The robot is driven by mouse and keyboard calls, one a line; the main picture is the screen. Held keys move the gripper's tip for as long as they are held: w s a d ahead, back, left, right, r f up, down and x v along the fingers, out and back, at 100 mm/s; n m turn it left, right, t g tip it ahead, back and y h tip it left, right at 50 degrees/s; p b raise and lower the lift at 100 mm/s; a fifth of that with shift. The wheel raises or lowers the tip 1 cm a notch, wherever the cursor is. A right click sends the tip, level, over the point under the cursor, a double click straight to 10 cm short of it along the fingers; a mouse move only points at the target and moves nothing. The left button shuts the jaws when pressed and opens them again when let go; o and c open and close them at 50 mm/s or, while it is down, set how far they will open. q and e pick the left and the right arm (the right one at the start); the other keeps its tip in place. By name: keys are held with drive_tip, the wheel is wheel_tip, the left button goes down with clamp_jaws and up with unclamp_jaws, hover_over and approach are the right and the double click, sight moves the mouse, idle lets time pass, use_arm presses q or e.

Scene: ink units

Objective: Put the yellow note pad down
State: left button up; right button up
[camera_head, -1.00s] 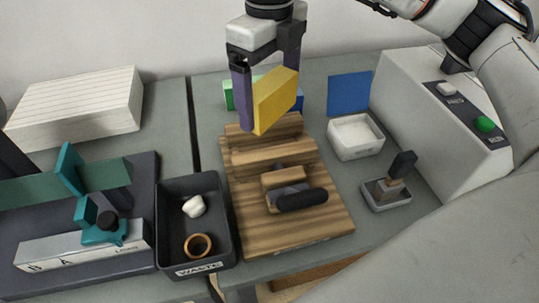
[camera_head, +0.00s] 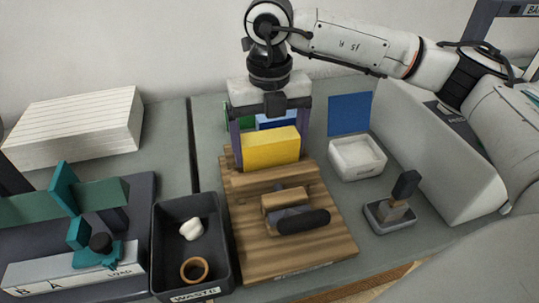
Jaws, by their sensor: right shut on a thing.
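The yellow note pad (camera_head: 271,150) stands upright at the back of the stepped wooden rack (camera_head: 255,235). My right gripper (camera_head: 270,148) reaches down from above, with one purple finger at each side edge of the pad, shut on it. The pad's lower edge is at the rack's rear step. I cannot tell whether the pad rests on the wood or is held just above it. Part of a green block (camera_head: 235,120) and a blue block (camera_head: 278,121) show behind the pad and fingers. My left gripper is not in view.
A stamp with a dark handle (camera_head: 290,220) lies on the rack's front. Right of it are a white tray (camera_head: 372,166), a blue panel (camera_head: 350,114) and another stamp on a base (camera_head: 390,222). A black waste bin (camera_head: 163,245) stands left, with a paper stack (camera_head: 75,130) behind.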

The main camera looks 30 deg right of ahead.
sight(269, 136)
drive_tip(key=shift+f, duration=1.3)
drive_tip(key=shift+f, duration=0.2)
drive_tip(key=o, duration=1.1)
wheel_tip(269, 136, up, 12)
drive_tip(key=shift+r, duration=0.2)
